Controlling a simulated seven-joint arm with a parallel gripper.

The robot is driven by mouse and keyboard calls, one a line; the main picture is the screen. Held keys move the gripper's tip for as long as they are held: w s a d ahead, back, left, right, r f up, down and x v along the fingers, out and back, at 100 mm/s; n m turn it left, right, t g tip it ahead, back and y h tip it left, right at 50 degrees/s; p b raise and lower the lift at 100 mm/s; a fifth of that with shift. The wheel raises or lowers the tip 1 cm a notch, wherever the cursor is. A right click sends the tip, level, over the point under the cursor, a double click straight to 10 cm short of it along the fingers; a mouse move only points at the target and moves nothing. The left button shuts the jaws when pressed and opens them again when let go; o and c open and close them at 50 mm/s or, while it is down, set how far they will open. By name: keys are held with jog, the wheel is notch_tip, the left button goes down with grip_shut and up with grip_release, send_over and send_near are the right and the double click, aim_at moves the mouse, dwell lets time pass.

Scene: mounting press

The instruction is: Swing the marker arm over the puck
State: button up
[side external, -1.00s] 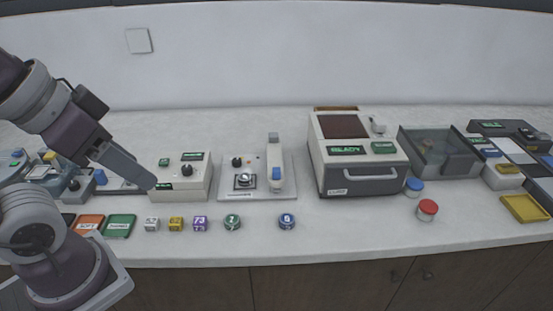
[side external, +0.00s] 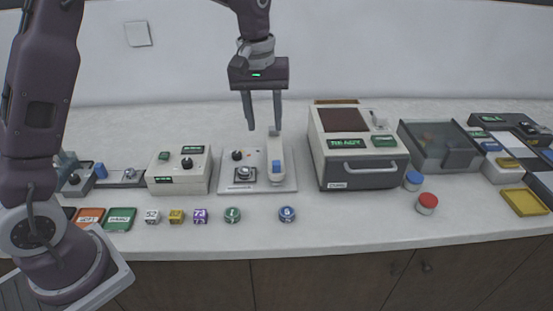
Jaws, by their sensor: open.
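The marker unit has a white base plate (side external: 263,187) in the middle of the counter. Its white marker arm (side external: 275,150), with a blue part (side external: 276,169) near its front end, lies along the right of the plate. A small round, puck-like piece (side external: 244,174) sits in a dark-framed seat on the plate, left of the arm and not under it. My gripper (side external: 263,129) points down above the unit, open, with nothing seen between its fingers. The right fingertip appears close to the arm's rear end; I cannot tell whether they touch.
A control box (side external: 179,170) stands left of the unit, and a press with a READY display (side external: 357,150) stands right. Two capped jars (side external: 427,203) stand by the press.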

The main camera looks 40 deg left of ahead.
jog(key=n+g, duration=0.1)
send_over(276, 162)
notch_tip(276, 162, down, 7)
jog(key=shift+d+f, duration=0.1)
jog(key=shift+f, duration=0.1)
notch_tip(276, 162, down, 7)
jog(key=shift+r, duration=0.2)
grip_shut()
dwell(0.8)
